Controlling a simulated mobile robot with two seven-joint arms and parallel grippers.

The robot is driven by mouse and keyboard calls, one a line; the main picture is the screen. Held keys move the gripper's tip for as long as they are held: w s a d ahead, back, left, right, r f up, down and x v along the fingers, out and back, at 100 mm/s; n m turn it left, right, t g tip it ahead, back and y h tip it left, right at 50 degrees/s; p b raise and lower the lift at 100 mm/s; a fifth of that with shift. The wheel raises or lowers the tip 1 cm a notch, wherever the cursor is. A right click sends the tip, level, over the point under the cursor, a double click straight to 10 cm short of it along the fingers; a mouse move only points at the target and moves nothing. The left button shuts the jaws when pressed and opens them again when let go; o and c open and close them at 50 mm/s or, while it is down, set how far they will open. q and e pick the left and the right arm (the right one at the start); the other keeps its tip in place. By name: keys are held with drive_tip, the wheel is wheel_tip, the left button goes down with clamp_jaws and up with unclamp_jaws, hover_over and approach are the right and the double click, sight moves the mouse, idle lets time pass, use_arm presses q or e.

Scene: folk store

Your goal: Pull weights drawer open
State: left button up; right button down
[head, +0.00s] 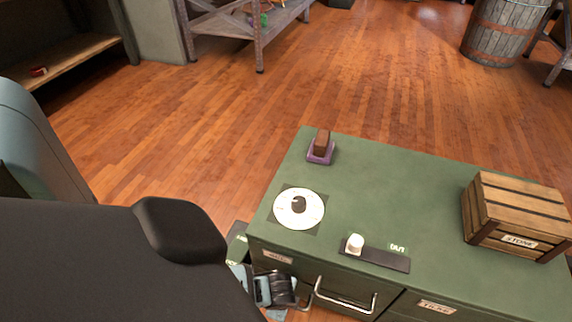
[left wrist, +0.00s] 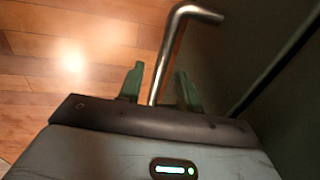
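A green cabinet (head: 400,185) stands in front of me, with drawers in its near face. The left drawer has a small label (head: 277,257), too small to read surely, and a bent metal handle (head: 345,300). No gap shows at that drawer's top edge. My left gripper (head: 306,293) is at the left end of this handle. In the left wrist view the handle (left wrist: 172,50) runs between the two fingers of my left gripper (left wrist: 160,88), with space on both sides. My right gripper is not in view.
On the cabinet top are a round white dial (head: 313,211), a purple-based block (head: 321,150), a dark strip with a white knob (head: 355,243) and a wooden crate (head: 515,212). A second labelled drawer (head: 437,308) is to the right.

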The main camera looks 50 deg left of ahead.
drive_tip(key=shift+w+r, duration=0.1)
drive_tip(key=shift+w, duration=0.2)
use_arm(q)
drive_tip(key=c, duration=0.4)
drive_tip(key=shift+c, duration=1.4)
clamp_jaws()
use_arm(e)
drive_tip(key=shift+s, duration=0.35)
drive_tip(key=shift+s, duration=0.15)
